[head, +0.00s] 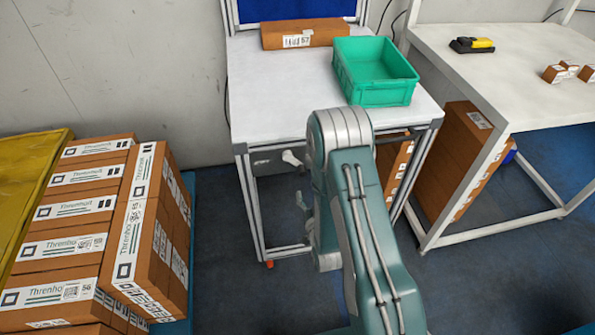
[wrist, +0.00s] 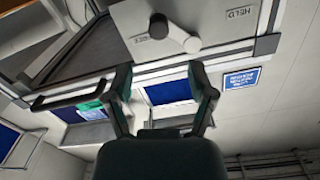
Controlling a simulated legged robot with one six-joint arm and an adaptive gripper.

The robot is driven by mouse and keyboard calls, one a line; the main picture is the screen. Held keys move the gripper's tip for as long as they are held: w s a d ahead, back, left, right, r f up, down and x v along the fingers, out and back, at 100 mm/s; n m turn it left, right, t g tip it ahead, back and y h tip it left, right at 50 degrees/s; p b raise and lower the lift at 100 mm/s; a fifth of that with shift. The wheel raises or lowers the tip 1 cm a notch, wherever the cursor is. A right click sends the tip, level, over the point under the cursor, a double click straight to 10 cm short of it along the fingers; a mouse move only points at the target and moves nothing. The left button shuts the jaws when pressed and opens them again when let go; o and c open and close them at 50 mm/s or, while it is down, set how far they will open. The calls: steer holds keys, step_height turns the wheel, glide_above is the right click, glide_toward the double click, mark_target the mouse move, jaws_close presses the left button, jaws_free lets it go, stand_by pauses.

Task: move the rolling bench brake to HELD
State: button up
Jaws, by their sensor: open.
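The rolling bench (head: 285,85) has a white top and a grey panel (head: 262,163) under its front edge. The brake lever (head: 291,158) is a short pale handle on that panel. In the wrist view the lever (wrist: 176,32) lies slanted between a dark round part and a pale round end, with the word HELD (wrist: 239,14) on the panel to its right. A second label left of the lever is unreadable. My gripper (wrist: 163,88) is open and empty, its fingers apart from the lever. In the head view my gripper (head: 303,203) is below the lever, partly hidden by my arm.
A green bin (head: 345,85) and a brown box (head: 275,37) stand on the bench. Stacked boxes (head: 150,230) are at the left. A white table (head: 500,70) with a yellow-black scanner (head: 472,45) is at the right.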

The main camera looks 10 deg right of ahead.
mark_target(303, 175)
steer(key=w, duration=0.3)
steer(key=w+d, duration=0.1)
steer(key=shift+w+f, duration=0.3)
steer(key=w, duration=0.1)
steer(key=w+a, duration=0.1)
steer(key=w, duration=0.3)
steer(key=shift+w+a, duration=0.2)
steer(key=shift+a, duration=0.1)
steer(key=shift+w+d, duration=0.1)
steer(key=shift+d, duration=0.45)
steer(key=c, duration=0.8)
steer(key=shift+a, duration=0.15)
jaws_close()
steer(key=shift+a, duration=0.15)
